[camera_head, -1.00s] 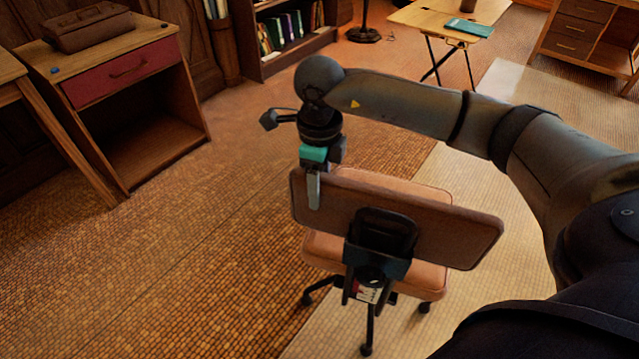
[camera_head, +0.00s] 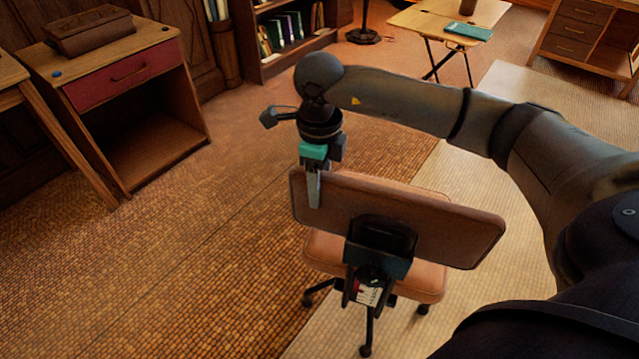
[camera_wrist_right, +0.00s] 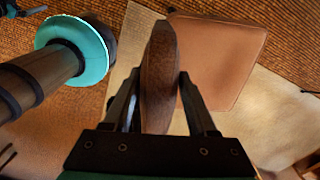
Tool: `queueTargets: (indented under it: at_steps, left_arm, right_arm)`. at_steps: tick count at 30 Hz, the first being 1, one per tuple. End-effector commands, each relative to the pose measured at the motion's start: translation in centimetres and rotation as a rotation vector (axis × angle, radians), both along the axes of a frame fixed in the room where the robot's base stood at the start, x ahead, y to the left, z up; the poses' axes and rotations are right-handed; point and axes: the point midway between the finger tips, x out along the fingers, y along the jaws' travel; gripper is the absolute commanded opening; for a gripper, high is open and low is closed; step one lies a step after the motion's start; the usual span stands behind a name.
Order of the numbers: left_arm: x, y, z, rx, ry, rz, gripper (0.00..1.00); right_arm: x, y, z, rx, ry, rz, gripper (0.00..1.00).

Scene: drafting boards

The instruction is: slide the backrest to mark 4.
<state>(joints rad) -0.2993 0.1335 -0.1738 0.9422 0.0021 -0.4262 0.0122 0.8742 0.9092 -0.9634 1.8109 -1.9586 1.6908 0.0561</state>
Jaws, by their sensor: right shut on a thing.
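The office chair's brown backrest (camera_head: 420,220) stands upright and slightly angled above its tan seat (camera_head: 415,280). A dark bracket (camera_head: 378,245) sits behind the backrest. Below it is a small white plate with red on it (camera_head: 368,292), whose marks are too small to read. My right gripper (camera_head: 313,188) is shut on the upper left end of the backrest, pointing down. In the right wrist view the backrest's edge (camera_wrist_right: 159,80) is between the two fingers, with the seat (camera_wrist_right: 220,60) beyond. My left gripper is not in view.
The chair stands on a woven floor with a pale mat (camera_head: 480,180). A cabinet with a red drawer (camera_head: 125,75) is at the upper left. A folding table (camera_head: 425,20) holding a teal book (camera_head: 468,31) is at the back. Floor left of the chair is clear.

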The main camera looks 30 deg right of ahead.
Motion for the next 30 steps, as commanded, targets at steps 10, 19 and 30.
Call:
queueTargets:
  at_steps: [10,19,30]
  left_arm:
    - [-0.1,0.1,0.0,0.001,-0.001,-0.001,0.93]
    - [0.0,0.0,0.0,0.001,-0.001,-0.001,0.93]
    - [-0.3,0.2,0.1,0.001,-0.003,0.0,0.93]
  right_arm:
    - [0.3,0.0,0.6,0.004,-0.013,-0.006,0.59]
    - [0.2,0.0,0.3,0.003,-0.008,-0.004,0.88]
    - [0.2,0.0,1.3,0.001,-0.008,-0.003,0.88]
